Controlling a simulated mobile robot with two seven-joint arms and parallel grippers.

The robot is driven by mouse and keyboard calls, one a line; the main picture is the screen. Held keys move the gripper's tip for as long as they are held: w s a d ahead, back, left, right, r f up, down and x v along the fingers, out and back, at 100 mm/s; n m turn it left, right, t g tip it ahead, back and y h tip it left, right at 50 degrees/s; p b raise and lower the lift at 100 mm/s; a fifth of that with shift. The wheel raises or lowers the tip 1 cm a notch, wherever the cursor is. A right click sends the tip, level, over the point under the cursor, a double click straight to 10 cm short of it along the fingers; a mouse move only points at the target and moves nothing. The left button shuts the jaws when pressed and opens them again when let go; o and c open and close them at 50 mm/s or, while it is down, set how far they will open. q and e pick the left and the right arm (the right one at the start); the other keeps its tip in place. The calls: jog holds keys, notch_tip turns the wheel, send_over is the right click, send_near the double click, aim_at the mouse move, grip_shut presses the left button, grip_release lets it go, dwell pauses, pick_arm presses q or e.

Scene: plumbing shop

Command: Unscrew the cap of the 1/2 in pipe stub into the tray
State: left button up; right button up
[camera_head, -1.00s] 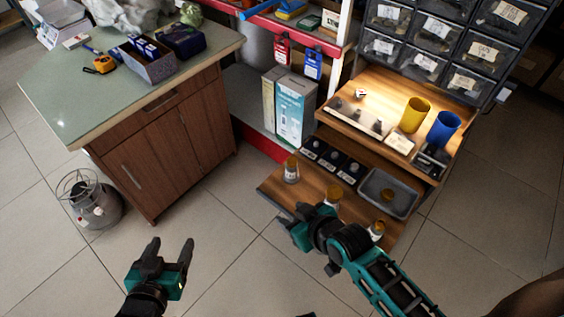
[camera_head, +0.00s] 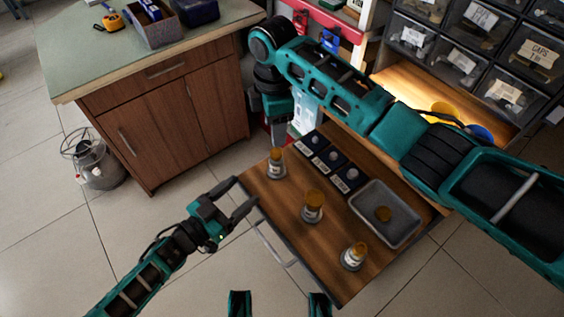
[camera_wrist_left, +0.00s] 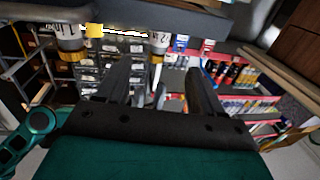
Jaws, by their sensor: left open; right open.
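Three upright pipe stubs with brass-coloured caps stand on the wooden pull-out board: a left one (camera_head: 275,170), a middle one (camera_head: 312,214) and a right one (camera_head: 351,260). Their sizes are unreadable in the head view. My left gripper (camera_head: 244,193) is open at the board's left edge, facing the left stub. In the upside-down left wrist view, a stub with a label resembling 1/2 (camera_wrist_left: 158,43) shows between the fingers, beyond their tips. My right gripper (camera_head: 278,146) is open, pointing down just above the left stub's cap.
Several small dark bins (camera_head: 330,159) line the board behind the stubs. My right arm crosses above the tray and hides part of the lit shelf (camera_head: 400,83). A wooden cabinet (camera_head: 165,125) stands at left. Open floor lies in front.

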aim_at(272, 167)
pick_arm(q)
jog(key=x, duration=1.2)
jog(key=shift+w+d, duration=0.25)
jog(key=shift+d, duration=0.05)
grip_shut()
